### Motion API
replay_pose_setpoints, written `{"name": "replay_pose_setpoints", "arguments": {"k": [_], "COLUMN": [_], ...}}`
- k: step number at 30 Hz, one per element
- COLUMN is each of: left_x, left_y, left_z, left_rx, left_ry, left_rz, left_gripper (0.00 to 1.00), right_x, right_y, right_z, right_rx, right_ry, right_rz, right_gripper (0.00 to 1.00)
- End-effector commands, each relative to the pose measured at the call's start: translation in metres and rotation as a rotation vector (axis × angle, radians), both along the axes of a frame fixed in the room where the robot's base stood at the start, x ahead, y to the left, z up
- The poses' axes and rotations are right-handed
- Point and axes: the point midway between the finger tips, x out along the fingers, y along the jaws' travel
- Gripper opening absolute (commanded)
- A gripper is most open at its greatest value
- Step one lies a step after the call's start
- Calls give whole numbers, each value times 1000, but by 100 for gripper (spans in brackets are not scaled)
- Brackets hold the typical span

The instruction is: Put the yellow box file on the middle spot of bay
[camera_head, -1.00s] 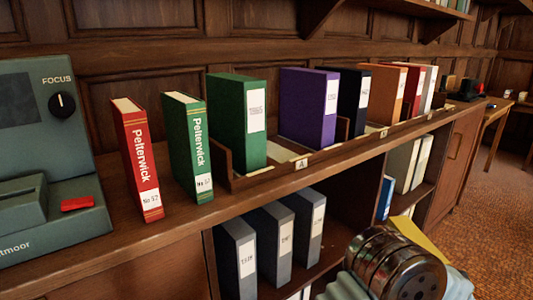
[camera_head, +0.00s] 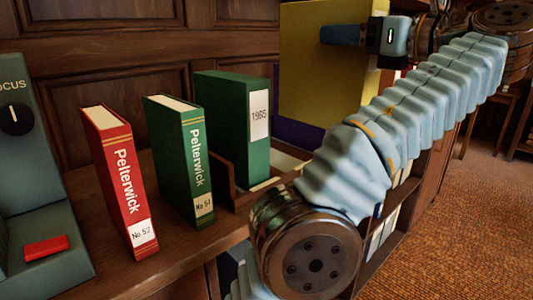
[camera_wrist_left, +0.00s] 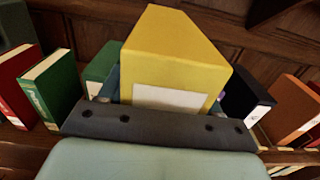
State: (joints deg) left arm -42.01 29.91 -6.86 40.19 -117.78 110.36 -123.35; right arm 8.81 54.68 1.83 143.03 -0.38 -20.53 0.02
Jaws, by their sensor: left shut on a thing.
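The yellow box file (camera_head: 318,75) is held up in the air in front of the shelf top, upright in the head view. My left gripper (camera_head: 345,36) is shut on it. In the left wrist view the yellow box file (camera_wrist_left: 178,52) sits between the fingers, its white label facing my wrist. The bay (camera_head: 224,172) is a low wooden tray on the shelf top. A green box file (camera_head: 238,125) stands at its left end, and a purple box file (camera_head: 298,134) shows partly beyond. The gap between them is partly hidden by my arm and the yellow file. My right gripper is out of view.
A red book (camera_head: 120,180) and a green book (camera_head: 180,160) stand left of the bay. A grey device (camera_head: 40,215) is at far left. In the left wrist view a black box file (camera_wrist_left: 243,100) and an orange one (camera_wrist_left: 290,110) stand to the right.

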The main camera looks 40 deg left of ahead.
Motion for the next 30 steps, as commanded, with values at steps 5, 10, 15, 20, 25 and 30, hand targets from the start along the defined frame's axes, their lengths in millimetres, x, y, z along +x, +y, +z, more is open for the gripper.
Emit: {"name": "replay_pose_setpoints", "arguments": {"k": [5, 10, 15, 20, 25, 30], "left_x": [-6, 3, 13, 18, 22, 24], "left_y": [23, 63, 102, 123, 134, 145], "left_z": [1, -17, -41, -72, -83, -99], "left_rx": [3, 4, 5, 4, 4, 4], "left_ry": [3, 4, 5, 1, -1, 1], "left_rz": [11, 14, 12, 10, 8, 9], "left_gripper": [0, 0, 0, 0, 0, 0], "right_x": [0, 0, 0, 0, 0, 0], "right_y": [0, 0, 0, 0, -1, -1], "right_z": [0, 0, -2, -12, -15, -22], "right_rx": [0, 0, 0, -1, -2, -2], "right_ry": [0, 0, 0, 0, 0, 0], "right_rz": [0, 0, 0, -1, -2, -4], "right_gripper": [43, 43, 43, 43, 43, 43]}}
